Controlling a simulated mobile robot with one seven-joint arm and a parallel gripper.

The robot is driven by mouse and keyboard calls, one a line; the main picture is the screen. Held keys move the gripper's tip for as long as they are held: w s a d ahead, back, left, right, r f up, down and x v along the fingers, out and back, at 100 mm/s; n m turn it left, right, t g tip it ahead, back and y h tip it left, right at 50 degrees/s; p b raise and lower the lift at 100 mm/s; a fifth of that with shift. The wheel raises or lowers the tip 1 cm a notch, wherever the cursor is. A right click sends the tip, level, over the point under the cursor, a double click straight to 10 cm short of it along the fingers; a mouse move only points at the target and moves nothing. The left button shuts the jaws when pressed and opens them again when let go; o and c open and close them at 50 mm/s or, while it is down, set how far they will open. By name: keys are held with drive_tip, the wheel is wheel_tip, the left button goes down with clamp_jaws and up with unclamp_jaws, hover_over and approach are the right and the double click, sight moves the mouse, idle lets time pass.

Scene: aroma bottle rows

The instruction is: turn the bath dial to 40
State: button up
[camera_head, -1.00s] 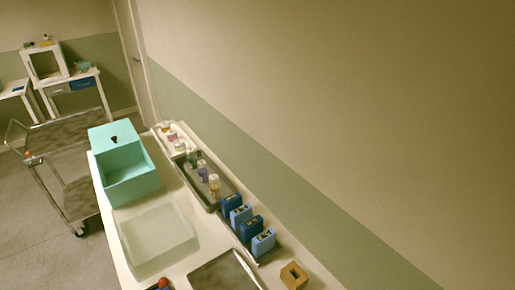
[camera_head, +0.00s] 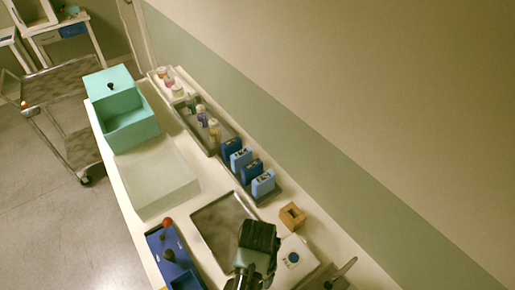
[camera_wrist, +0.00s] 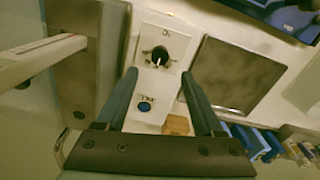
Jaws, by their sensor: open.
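The bath dial (camera_wrist: 158,56) is a round black knob with a pale pointer mark on a white panel (camera_wrist: 150,83) in the wrist view. A blue button (camera_wrist: 145,106) sits on the same panel. The numbers around the dial are too small to read. My gripper (camera_wrist: 158,76) is open and empty, its two fingers on either side of the panel in this view, with the dial just beyond the tips. In the head view my gripper (camera_head: 258,240) is over the left part of the white panel (camera_head: 297,246) and hides the dial; the blue button (camera_head: 293,258) shows.
A grey metal tray (camera_head: 205,212) lies beside the panel. A wooden block (camera_head: 292,215) and a row of blue holders (camera_head: 262,184) stand along the wall side. A dark blue box with a red ball-topped lever (camera_head: 167,223) is at the front. A pale shallow basin (camera_head: 155,180) stands further back.

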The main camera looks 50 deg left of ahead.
drive_tip(key=shift+r+b, duration=0.3)
drive_tip(key=shift+r, duration=2.3)
drive_tip(key=shift+w, duration=0.1)
